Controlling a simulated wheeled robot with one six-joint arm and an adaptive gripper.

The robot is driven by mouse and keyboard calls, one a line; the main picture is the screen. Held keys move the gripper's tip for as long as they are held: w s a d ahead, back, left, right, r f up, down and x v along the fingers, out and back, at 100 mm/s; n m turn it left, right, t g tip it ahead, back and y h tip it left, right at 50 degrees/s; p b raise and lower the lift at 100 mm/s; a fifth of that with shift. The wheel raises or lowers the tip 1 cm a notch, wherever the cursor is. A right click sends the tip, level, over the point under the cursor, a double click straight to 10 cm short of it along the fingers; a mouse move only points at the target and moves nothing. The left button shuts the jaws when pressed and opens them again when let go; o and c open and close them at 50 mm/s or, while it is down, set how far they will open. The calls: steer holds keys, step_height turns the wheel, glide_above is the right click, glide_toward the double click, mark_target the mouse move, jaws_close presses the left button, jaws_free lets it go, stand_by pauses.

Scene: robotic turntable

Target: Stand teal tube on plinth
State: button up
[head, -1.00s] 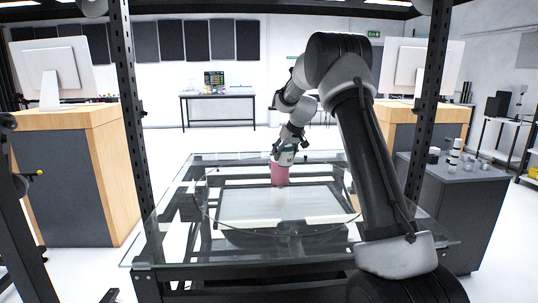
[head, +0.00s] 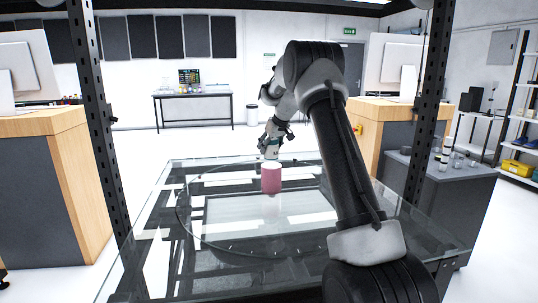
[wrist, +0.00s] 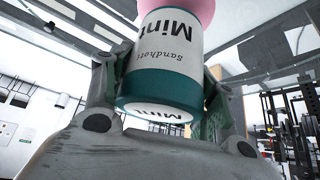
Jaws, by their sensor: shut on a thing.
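My gripper (wrist: 160,115) is shut on the teal tube (wrist: 165,85), which has a teal band, a white "Mint" label and a white end face toward the wrist camera. In the head view my gripper (head: 271,143) is above the pink plinth (head: 271,181), with the pale tube (head: 270,153) pointing down between them. The plinth stands upright on the glass turntable. In the wrist view the pink plinth (wrist: 178,10) shows just beyond the tube's far end. Whether tube and plinth touch, I cannot tell.
The glass table (head: 165,225) with its round disc is otherwise clear around the plinth. Dark upright posts (head: 95,110) frame it left and right. A grey cabinet (head: 455,200) with small bottles and jars stands at the right.

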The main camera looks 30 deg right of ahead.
mark_target(269, 153)
steer(key=shift+f, duration=1.6)
steer(key=shift+f, duration=0.15)
steer(key=o, duration=1.1)
